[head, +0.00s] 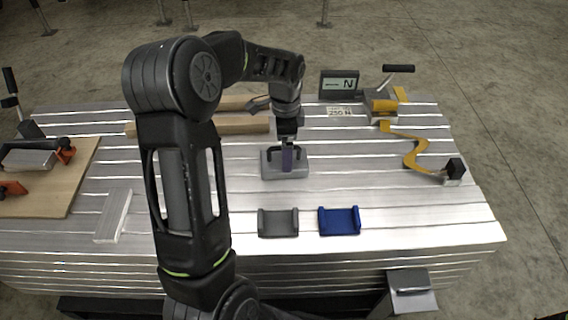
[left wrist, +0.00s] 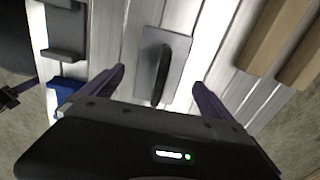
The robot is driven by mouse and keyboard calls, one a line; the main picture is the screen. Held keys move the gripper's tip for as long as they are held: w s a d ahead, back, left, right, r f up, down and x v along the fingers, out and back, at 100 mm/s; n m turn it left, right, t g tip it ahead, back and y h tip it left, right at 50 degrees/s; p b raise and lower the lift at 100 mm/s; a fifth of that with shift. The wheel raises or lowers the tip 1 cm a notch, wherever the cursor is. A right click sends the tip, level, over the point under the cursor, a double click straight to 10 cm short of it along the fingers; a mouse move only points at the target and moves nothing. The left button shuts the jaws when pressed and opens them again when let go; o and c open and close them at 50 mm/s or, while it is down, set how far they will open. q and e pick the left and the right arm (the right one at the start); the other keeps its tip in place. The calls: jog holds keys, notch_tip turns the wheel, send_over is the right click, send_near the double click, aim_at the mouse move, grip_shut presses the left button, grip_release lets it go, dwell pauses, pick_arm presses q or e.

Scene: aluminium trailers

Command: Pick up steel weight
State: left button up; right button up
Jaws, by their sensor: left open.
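The steel weight (head: 300,169) is a grey flat block with a dark handle on top. It rests on the slatted aluminium bed near the middle of the head view. It also shows in the left wrist view (left wrist: 178,62), with its handle upright between the fingers in the picture. My left gripper (head: 287,155) is above the weight and points down at the handle. In the left wrist view its two purple fingers (left wrist: 159,76) are apart, with nothing gripped. In the head view the gripper hides part of the handle. My right gripper is not seen.
A grey cradle (head: 278,224) and a blue cradle (head: 339,222) sit in front of the weight. Wooden beams (head: 240,125) lie behind it. A display (head: 339,85), yellow clamp (head: 381,105) and yellow curved piece (head: 415,152) stand right. A wooden board (head: 60,195) lies left.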

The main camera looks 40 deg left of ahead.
pick_arm(q)
notch_tip(320, 180, down, 5)
jog(key=shift+s+a+f+b, duration=0.1)
jog(key=shift+f+b, duration=0.05)
jog(key=shift+b, duration=0.9)
jog(key=shift+c, duration=0.6)
jog(key=c, duration=2)
grip_shut()
jog(key=shift+r, duration=0.2)
jog(key=shift+r, duration=0.15)
notch_tip(320, 180, up, 10)
jog(key=p, duration=0.3)
jog(key=shift+f, duration=0.2)
